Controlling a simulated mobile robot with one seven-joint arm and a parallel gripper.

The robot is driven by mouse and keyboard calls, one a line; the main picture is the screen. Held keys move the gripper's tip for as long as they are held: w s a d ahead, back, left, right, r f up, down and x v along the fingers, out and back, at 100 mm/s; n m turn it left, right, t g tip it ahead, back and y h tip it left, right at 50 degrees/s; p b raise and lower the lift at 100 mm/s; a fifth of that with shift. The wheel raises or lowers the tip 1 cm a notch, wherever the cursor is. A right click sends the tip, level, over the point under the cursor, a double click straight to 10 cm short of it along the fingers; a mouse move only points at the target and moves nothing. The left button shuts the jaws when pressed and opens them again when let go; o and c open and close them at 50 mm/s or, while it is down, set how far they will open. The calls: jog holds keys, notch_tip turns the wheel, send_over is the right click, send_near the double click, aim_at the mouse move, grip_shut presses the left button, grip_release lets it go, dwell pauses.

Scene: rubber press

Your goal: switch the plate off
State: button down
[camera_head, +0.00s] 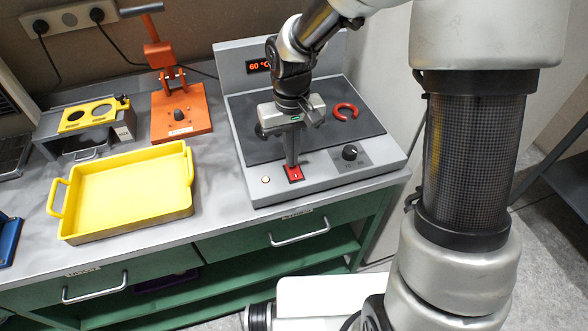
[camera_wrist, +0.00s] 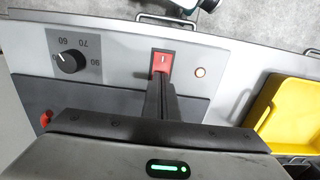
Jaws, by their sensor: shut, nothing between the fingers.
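The heating plate (camera_head: 240,110) is a grey unit with a dark top at the right end of the bench. Its display (camera_head: 259,66) reads 60 °C in orange. A red rocker switch (camera_head: 294,174) is on its front panel and also shows in the wrist view (camera_wrist: 162,62). Beside it is a small round lamp (camera_wrist: 200,72), pale with an orange-red rim. My gripper (camera_head: 292,164) is shut and empty, pointing down with its fingertips just at the switch's rear edge. I cannot tell whether they touch it. A dial (camera_head: 349,152) is right of the switch.
A red C-shaped piece (camera_head: 345,112) lies on the dark plate. A yellow tray (camera_head: 187,204) stands on the bench to the left, with an orange press (camera_head: 190,125) behind it. A yellow-topped holder (camera_head: 62,122) is farther left. Green drawers are below.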

jog(key=shift+f, duration=0.45)
jog(key=shift+r, duration=0.1)
notch_tip(320, 180, up, 7)
jog(key=p, duration=0.5)
dwell(0.7)
